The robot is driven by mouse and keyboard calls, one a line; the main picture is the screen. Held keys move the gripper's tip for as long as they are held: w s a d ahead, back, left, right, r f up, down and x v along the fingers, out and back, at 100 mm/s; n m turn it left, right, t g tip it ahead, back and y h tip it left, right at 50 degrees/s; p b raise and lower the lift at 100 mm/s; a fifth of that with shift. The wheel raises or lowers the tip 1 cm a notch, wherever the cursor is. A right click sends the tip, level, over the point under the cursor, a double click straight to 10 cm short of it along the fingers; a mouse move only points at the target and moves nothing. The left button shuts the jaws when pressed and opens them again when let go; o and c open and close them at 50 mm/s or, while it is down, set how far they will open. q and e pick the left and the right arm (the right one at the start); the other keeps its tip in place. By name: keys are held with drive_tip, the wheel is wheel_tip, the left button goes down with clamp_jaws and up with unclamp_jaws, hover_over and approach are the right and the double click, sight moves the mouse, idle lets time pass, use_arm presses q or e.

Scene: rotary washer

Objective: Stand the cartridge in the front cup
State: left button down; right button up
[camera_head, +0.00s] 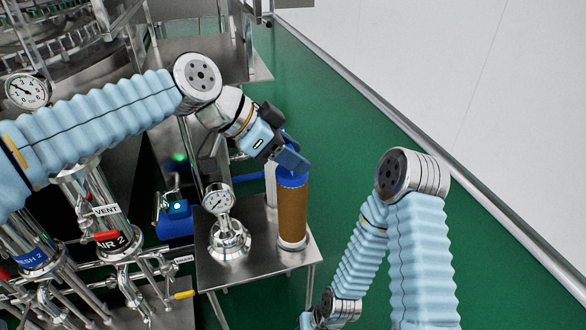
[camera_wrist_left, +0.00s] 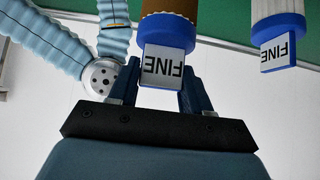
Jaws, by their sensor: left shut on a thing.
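A brown cartridge (camera_head: 293,210) with a blue cap stands upright at the right side of a small steel table. A pale ring shows at its foot; I cannot tell whether this is its own end or a cup around it. My left gripper (camera_head: 293,161) is above it, shut on its cap end. In the left wrist view the brown cartridge (camera_wrist_left: 166,60), labelled "FINE", is between the fingers. A white cartridge (camera_head: 270,185) stands just behind it, partly hidden; it also shows in the left wrist view (camera_wrist_left: 277,35) with a "FINE" label. My right gripper is out of view.
A steel housing with a dial gauge (camera_head: 219,200) stands on the steel table (camera_head: 245,274), left of the brown cartridge. Pipes and valves (camera_head: 110,240) crowd the left. Green floor (camera_head: 345,150) is open to the right, up to a white wall (camera_head: 480,80).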

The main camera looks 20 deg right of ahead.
use_arm(q)
drive_tip(key=shift+w+d+f, duration=0.2)
drive_tip(key=shift+w+f, duration=0.1)
drive_tip(key=shift+f, duration=0.2)
drive_tip(key=shift+w+d+f+b, duration=0.1)
drive_tip(key=shift+f+b, duration=0.05)
drive_tip(key=shift+f, duration=0.75)
drive_tip(key=shift+w+d+f+b, duration=0.1)
drive_tip(key=shift+f+b, duration=0.05)
drive_tip(key=shift+f, duration=0.7)
drive_tip(key=shift+f, duration=0.2)
drive_tip(key=shift+c, duration=2.3)
unclamp_jaws()
drive_tip(key=shift+r, duration=0.15)
drive_tip(key=shift+a+r, duration=0.2)
drive_tip(key=shift+r, duration=0.05)
drive_tip(key=p+v, duration=0.1)
drive_tip(key=v, duration=1)
drive_tip(key=shift+a, duration=0.2)
